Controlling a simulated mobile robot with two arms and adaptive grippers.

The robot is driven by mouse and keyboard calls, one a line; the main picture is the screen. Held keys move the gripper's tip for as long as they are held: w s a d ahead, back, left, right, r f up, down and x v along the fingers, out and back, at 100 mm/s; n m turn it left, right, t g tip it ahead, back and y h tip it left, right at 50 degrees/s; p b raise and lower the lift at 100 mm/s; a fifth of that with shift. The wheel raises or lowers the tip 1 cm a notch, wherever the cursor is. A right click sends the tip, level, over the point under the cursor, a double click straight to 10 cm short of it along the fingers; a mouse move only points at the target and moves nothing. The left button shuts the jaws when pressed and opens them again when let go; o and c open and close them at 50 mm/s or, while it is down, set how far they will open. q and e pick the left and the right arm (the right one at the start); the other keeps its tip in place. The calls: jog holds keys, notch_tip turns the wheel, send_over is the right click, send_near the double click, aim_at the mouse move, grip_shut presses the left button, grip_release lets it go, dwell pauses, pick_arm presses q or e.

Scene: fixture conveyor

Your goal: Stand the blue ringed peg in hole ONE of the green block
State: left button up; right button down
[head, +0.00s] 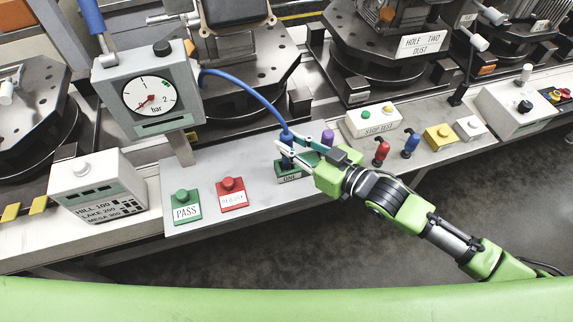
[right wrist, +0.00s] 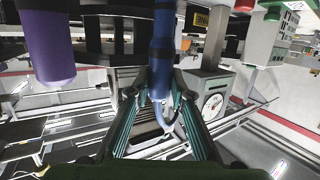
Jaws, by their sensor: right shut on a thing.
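The blue peg (head: 287,160) stands about upright at the left end of the green block (head: 291,180), by the label ONE. My right gripper (head: 296,145) is shut around it, coming from the right. In the right wrist view the blue peg (right wrist: 162,62), with a ring-like band, lies between the two fingers (right wrist: 160,98). My left gripper is out of view.
A pressure gauge box (head: 150,95) stands to the left. PASS (head: 182,207) and red (head: 231,195) button boxes lie left of the block. A red valve-like piece (head: 381,151), a blue one (head: 410,144) and the STOP BELT box (head: 377,121) are to the right.

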jog(key=shift+f+b, duration=0.95)
jog(key=shift+f, duration=0.7)
jog(key=shift+f, duration=0.35)
jog(key=c, duration=1.7)
grip_release()
jog(key=shift+s+d, duration=0.2)
jog(key=v, duration=1.1)
jog(key=shift+s+d+r, duration=0.15)
